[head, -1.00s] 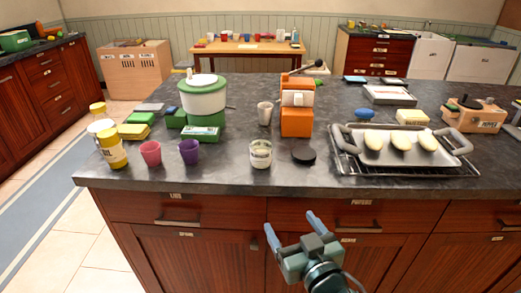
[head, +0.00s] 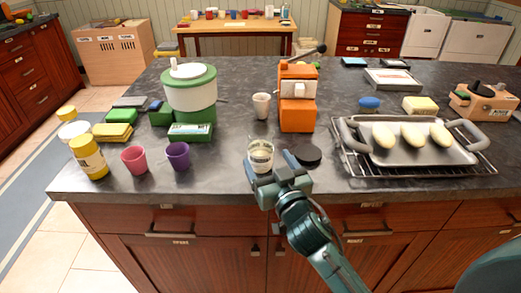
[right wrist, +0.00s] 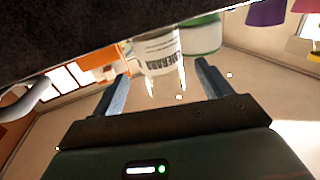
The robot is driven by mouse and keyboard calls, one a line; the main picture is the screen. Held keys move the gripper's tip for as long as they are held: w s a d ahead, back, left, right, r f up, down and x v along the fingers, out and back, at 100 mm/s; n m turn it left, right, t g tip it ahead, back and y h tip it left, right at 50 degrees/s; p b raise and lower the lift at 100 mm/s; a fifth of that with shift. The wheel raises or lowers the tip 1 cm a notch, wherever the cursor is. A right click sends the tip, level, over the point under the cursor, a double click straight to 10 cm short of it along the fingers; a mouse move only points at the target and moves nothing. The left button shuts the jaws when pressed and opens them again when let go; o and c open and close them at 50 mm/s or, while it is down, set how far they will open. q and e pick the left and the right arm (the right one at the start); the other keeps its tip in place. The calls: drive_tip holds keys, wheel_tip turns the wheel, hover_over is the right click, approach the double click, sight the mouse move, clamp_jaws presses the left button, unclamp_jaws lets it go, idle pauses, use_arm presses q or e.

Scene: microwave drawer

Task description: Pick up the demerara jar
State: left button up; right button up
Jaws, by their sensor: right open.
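The demerara jar (head: 260,152) stands upright near the counter's front edge in the head view. It is a small glass jar with a pale label and no lid on. My right gripper (head: 271,163) is at the counter's front edge, just in front of the jar, and hides part of its lower body. In the right wrist view the jar (right wrist: 161,49), with its printed label, shows between and beyond the two spread fingers (right wrist: 160,82). The right gripper is open and empty. My left gripper is not in view.
A black round lid (head: 306,155) lies close to the right of the jar. A purple cup (head: 178,156) and a pink cup (head: 134,160) stand to the left. An orange machine (head: 297,112) is behind. A rack with a tray (head: 455,155) is at right.

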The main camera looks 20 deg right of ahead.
sight(265, 143)
drive_tip(key=w, duration=0.5)
drive_tip(key=shift+w+a+f+p, duration=0.15)
drive_tip(key=shift+w+a+p, duration=0.05)
drive_tip(key=shift+w+p, duration=0.2)
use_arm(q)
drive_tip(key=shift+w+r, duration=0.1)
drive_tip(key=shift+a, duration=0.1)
use_arm(e)
drive_tip(key=c, duration=1.1)
drive_tip(key=shift+r, duration=0.2)
wheel_tip(265, 143, up, 4)
drive_tip(key=p, duration=0.4)
drive_tip(key=shift+f, duration=0.1)
use_arm(q)
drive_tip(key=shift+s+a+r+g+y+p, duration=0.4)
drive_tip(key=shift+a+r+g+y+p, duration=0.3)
drive_tip(key=shift+p, duration=0.5)
use_arm(e)
drive_tip(key=shift+r, duration=2.95)
